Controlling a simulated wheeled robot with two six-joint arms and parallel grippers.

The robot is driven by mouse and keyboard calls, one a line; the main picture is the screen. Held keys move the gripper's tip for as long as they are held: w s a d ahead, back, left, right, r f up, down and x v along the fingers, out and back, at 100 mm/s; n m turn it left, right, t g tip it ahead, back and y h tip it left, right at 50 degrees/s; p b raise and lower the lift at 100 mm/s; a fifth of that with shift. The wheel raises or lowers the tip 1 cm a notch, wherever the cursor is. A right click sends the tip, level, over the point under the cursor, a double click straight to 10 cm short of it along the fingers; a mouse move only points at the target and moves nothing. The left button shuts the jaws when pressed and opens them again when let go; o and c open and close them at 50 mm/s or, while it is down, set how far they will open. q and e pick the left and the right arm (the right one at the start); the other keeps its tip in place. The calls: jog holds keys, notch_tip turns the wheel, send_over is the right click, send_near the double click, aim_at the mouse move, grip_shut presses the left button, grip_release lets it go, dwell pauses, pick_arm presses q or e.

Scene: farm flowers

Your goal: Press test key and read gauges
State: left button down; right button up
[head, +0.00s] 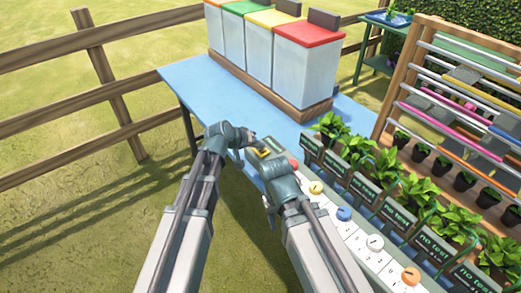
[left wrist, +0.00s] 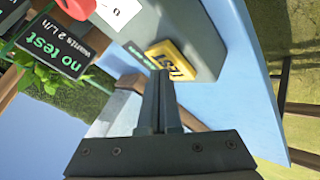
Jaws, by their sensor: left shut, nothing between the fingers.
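The yellow test key (head: 263,153) sits on a grey-green box (head: 268,145) on the blue table. In the left wrist view the key (left wrist: 172,60) reads "TEST". My left gripper (head: 250,142) is shut and empty; in the left wrist view its fingertips (left wrist: 158,75) point at the key's near edge. Whether they touch it, I cannot tell. My right gripper (head: 272,190) is beside the box, its fingers not clear. Dark gauge displays stand among the potted plants; one (head: 434,247) reads "no test". Another (left wrist: 65,42) reads "no test" and "waters 2 L/h".
A white numbered strip with coloured knobs, one blue (head: 344,213), runs along the row of plants. White bins with coloured lids (head: 308,33) stand on the blue table (head: 190,80). A wooden rack (head: 405,60) rises at the right. A fence (head: 110,90) runs behind.

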aim_at(259, 151)
pick_arm(q)
jog(key=shift+f+b, duration=0.3)
jog(key=shift+f, duration=0.1)
jog(key=shift+r, duration=0.15)
dwell(0.4)
jog(key=shift+r+p, duration=0.75)
jog(key=shift+p, duration=0.15)
jog(key=shift+r, duration=0.15)
notch_tip(259, 151, up, 5)
jog(key=p, duration=0.5)
dwell(0.3)
